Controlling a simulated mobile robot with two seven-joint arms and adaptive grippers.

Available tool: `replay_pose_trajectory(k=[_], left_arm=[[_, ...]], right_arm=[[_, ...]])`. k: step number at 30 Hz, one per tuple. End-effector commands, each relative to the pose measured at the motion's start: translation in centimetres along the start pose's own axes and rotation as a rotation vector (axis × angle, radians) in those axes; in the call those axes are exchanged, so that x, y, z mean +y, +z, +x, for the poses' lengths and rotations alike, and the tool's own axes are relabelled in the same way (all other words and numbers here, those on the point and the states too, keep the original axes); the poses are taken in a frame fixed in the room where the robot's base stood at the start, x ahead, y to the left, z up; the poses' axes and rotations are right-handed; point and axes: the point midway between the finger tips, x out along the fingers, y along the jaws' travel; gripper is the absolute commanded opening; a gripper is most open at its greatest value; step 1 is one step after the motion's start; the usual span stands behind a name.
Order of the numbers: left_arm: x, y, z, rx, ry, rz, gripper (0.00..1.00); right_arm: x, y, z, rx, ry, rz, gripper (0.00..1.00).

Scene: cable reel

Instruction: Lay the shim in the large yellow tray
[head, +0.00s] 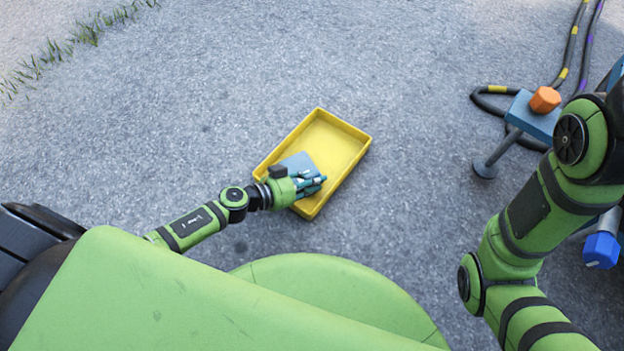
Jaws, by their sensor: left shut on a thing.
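The large yellow tray (345,140) sits on the grey ground in the middle of the head view. A flat grey-blue plate, which looks like the shim (299,161), shows over the tray's near-left part. My left gripper (317,184) reaches in from the left over the tray's near end and is shut on the shim. The fingers hide the shim's near edge. I cannot tell whether the shim touches the tray floor. My right arm stands at the right; its gripper is not in view.
A small blue stand (532,117) with an orange knob (545,99) is at the right. A black cable (570,55) with yellow bands curves behind it. A blue hexagonal piece (601,250) is at the right edge. The ground around the tray is clear.

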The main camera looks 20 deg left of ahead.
Motion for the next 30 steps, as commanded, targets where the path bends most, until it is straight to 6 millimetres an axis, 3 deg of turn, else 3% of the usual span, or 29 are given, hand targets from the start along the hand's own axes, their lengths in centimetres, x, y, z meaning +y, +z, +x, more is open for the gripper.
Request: replay_pose_trajectory(k=[2, 3, 5, 17, 20, 27, 30], left_arm=[[-0.1, -0.2, 0.2, 0.007, -0.002, 0.004, 0.0], [0.0, 0.3, 0.1, 0.0, 0.0, -0.002, 0.33], [0.0, 0.2, 0.1, 0.0, 0.0, -0.002, 0.53], [0.0, -0.1, -0.2, -0.001, 0.0, 0.001, 0.53], [0.0, -0.1, -1.5, -0.004, 0.0, -0.003, 0.53], [0.1, -0.3, -6.7, -0.004, 0.0, -0.003, 0.53], [0.1, -0.2, -8.8, -0.004, 0.0, -0.003, 0.53]], right_arm=[[0.0, 0.0, -0.1, 0.0, 0.0, 0.0, 0.57], [0.0, -0.1, -0.1, 0.0, 0.0, 0.0, 0.57], [0.0, 0.0, -0.1, -0.001, 0.0, 0.0, 0.57], [0.0, 0.0, 0.2, 0.001, 0.0, 0.001, 0.57], [0.1, 0.1, 0.8, 0.007, 0.0, 0.002, 0.57], [0.9, 0.8, 2.3, 0.004, 0.006, -0.001, 0.57], [1.2, 2.0, 1.5, -0.036, 0.001, -0.01, 0.57]])
